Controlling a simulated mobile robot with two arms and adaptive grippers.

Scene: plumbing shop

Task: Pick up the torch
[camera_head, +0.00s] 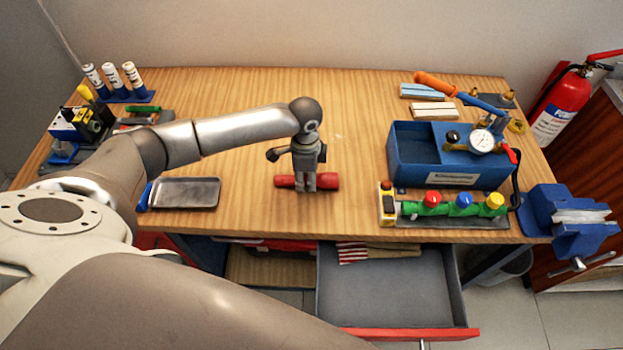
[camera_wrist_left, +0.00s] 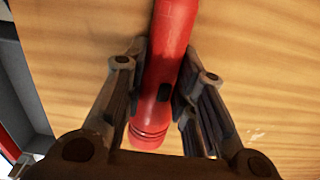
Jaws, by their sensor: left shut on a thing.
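The red torch (camera_head: 325,181) lies on its side on the wooden table, near the middle of the front edge. My left gripper (camera_head: 305,185) reaches straight down over it and is shut on its middle. In the left wrist view the torch (camera_wrist_left: 168,60) runs between the two fingers of the gripper (camera_wrist_left: 165,90), with a dark patch on its body and a ribbed end showing. The torch appears to rest on the tabletop. My right gripper is not in view.
A metal tray (camera_head: 190,193) lies to the left. A blue pump box (camera_head: 410,165) and a valve manifold (camera_head: 450,209) stand to the right, with a blue vise (camera_head: 570,222) at the corner. An open drawer (camera_head: 390,290) juts out below. The table behind the torch is clear.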

